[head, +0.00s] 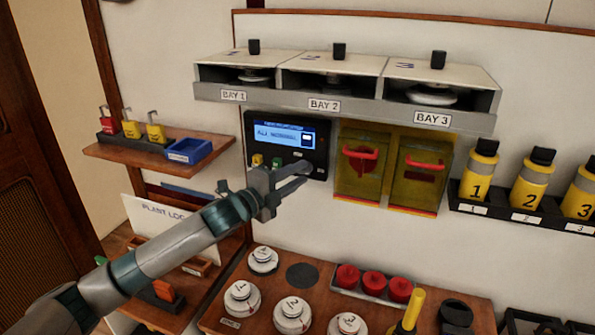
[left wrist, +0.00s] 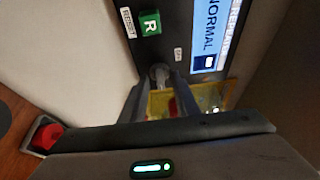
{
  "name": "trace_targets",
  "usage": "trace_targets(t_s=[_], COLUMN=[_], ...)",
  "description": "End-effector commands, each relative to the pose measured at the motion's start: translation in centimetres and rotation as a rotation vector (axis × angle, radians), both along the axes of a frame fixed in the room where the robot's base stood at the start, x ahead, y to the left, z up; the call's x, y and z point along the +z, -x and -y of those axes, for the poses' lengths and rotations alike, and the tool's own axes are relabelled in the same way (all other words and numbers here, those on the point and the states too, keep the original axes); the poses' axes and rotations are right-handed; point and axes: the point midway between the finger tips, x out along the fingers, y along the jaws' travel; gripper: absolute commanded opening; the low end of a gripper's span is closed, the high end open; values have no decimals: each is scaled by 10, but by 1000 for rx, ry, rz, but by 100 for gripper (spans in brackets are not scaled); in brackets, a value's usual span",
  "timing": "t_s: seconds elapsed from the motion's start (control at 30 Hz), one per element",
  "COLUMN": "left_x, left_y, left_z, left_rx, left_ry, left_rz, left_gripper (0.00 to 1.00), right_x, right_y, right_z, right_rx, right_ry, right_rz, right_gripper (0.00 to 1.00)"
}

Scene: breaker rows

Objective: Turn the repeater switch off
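The dark control panel (head: 316,160) with a lit blue display hangs on the wall under the bays. In the left wrist view the panel (left wrist: 170,25) shows a small grey metal switch (left wrist: 159,71) near its edge, beside a small white label (left wrist: 178,54) too small to read surely. My left gripper (head: 303,176) is at the panel's lower right part and hides the switch in the head view. In the left wrist view its fingers (left wrist: 158,88) stand apart on either side of the switch. Contact cannot be told. My right gripper is not in view.
Yellow-framed covers with red handles (head: 362,160) stand close to the right of my fingers. The bay shelf (head: 320,103) overhangs above. A wooden counter (head: 325,315) with round white weights lies below.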

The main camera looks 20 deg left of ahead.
Motion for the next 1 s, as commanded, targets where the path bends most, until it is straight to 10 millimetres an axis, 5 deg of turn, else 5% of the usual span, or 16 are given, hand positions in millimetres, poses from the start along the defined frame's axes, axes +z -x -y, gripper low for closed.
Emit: trace_targets(t_s=[0.3, 0.43, 1.0], left_x=[0, 0, -1], left_y=[-2, -2, -2], left_z=[1, 1, 1], left_rx=[0, 0, 0], left_ry=[0, 0, 19], left_rz=[0, 0, 0], left_gripper=[28, 2, 0], right_x=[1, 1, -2], right_y=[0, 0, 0], right_z=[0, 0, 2], right_rx=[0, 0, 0], right_ry=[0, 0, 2], right_rz=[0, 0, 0], right_gripper=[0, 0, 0])
